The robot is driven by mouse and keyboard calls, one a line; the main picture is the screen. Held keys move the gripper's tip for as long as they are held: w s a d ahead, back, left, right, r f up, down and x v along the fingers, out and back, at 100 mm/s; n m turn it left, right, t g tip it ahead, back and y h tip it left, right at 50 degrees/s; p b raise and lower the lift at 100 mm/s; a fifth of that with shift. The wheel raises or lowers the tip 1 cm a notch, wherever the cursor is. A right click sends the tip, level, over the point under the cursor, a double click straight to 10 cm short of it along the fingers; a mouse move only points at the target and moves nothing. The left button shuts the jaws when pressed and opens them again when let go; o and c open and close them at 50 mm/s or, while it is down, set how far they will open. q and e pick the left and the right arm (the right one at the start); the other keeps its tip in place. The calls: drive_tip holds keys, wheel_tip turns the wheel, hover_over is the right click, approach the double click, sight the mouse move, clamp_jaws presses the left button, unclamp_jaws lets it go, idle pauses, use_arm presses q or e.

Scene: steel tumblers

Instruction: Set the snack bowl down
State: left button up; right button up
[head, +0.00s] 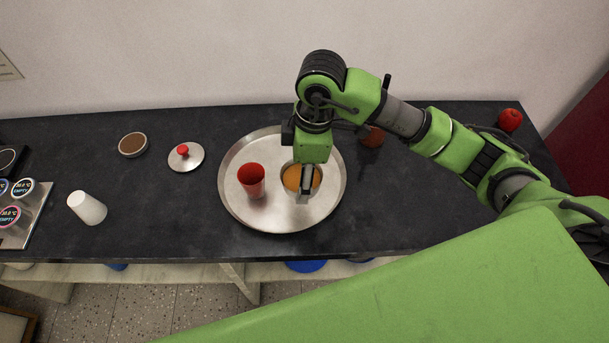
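A small bowl with orange contents (289,178) is at the right half of a round steel tray (237,212). I cannot tell whether it rests on the tray or hangs just above it. My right gripper (305,191) points down over the bowl, with its grey fingers overlapping the bowl's near rim. The gripper hides part of the bowl, and whether the fingers are closed on the rim is unclear. A red tumbler (252,181) stands on the tray to the left of the bowl. My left gripper is out of view.
On the dark counter (170,220) are a steel lid with a red knob (186,158), a brown-filled bowl (133,145), a white cup (88,208) and a panel with round displays (22,212). Dark red fruit (373,137) is behind my arm; a red apple (509,120) is far right.

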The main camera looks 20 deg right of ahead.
drive_tip(key=w+d+f, duration=0.1)
drive_tip(key=w+f, duration=0.1)
drive_tip(key=w+f+p, duration=0.1)
drive_tip(key=f, duration=0.1)
drive_tip(key=w+d+f, duration=0.1)
drive_tip(key=w+f, duration=0.1)
drive_tip(key=shift+w+d, duration=0.3)
drive_tip(key=shift+d, duration=0.05)
wheel_tip(320, 180, down, 3)
drive_tip(key=shift+w+d+r+p, duration=0.1)
drive_tip(key=shift+p, duration=0.8)
drive_tip(key=shift+f, duration=0.35)
drive_tip(key=shift+f, duration=0.2)
drive_tip(key=o, duration=1.2)
drive_tip(key=shift+r, duration=0.1)
